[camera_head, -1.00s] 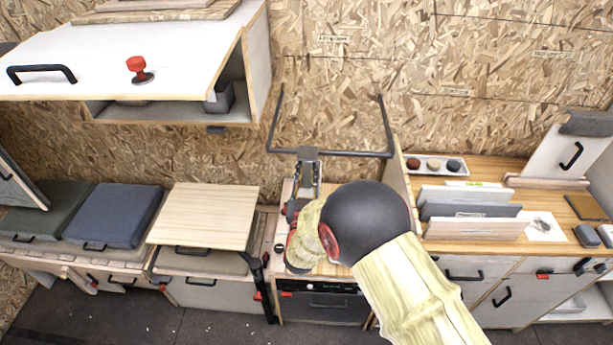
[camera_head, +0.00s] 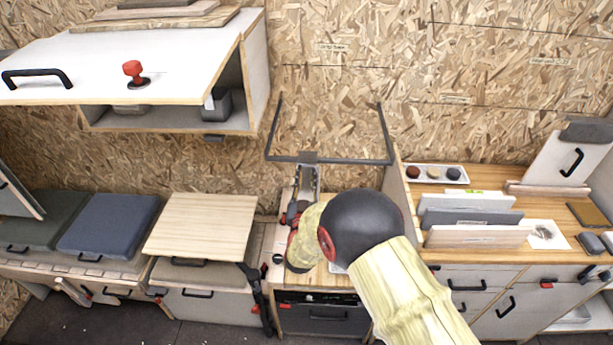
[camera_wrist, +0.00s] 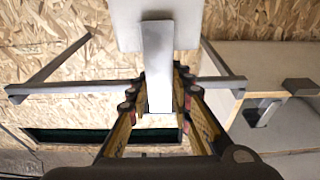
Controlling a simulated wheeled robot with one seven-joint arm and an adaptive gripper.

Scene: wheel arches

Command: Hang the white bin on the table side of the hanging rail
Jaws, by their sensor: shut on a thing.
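The hanging rail (camera_head: 345,160) is a dark U-shaped bar on the wood-chip wall, above the counter; its long bar crosses the wrist view (camera_wrist: 75,89). My gripper (camera_head: 307,178) is at the left half of this bar. In the wrist view my gripper (camera_wrist: 158,92) is shut on a pale grey strip joined to a white panel (camera_wrist: 158,22), which look like parts of the white bin. The strip lies across the rail in this view; I cannot tell whether it touches or hooks over it. Most of the bin is hidden.
A white wall cabinet (camera_head: 180,55) with a red knob stands to the left of the rail. A counter (camera_head: 490,180) with upright panels and a small tray (camera_head: 436,174) is at the right. A pale wooden board (camera_head: 203,222) lies on the left bench.

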